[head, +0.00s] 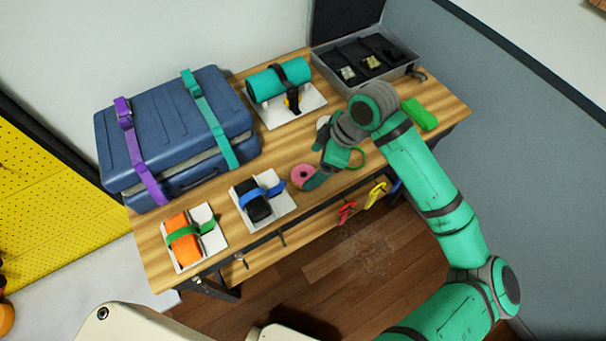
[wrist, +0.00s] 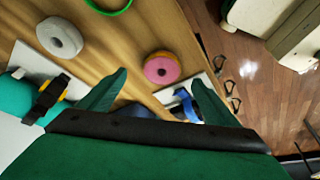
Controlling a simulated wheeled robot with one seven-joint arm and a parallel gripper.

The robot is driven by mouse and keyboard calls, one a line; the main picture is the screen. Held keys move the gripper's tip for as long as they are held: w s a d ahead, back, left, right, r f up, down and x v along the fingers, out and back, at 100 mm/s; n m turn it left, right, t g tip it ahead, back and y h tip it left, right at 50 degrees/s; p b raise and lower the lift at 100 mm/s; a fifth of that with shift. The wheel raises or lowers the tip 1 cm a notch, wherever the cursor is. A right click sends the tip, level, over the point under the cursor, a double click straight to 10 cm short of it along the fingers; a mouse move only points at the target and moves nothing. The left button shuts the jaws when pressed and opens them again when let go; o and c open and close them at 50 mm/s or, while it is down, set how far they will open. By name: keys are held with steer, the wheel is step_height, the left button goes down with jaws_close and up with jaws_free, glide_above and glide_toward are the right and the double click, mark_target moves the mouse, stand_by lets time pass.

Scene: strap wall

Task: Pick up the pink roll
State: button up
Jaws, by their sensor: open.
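The pink roll (head: 303,175) lies flat on the wooden table near its front edge in the head view. In the wrist view the pink roll (wrist: 161,68) shows as a pink ring with a dark hole and a tan side. It lies ahead of my gripper, roughly between the lines of its two fingers. My gripper (wrist: 158,85) is open and empty, with its fingers spread apart. In the head view my gripper (head: 318,170) is just right of the roll, and one green finger is close beside it. I cannot tell whether they touch.
A white roll (wrist: 59,37) and a green ring (wrist: 108,4) lie near the pink roll. White trays with a black strapped bundle (head: 253,202) and an orange one (head: 183,238) stand to the left. A blue suitcase (head: 175,130) and a grey box (head: 364,62) are behind.

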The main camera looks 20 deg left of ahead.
mark_target(304, 174)
steer(key=shift+s+x, duration=0.2)
steer(key=shift+x, duration=2.45)
steer(key=shift+r, duration=0.1)
steer(key=c, duration=0.8)
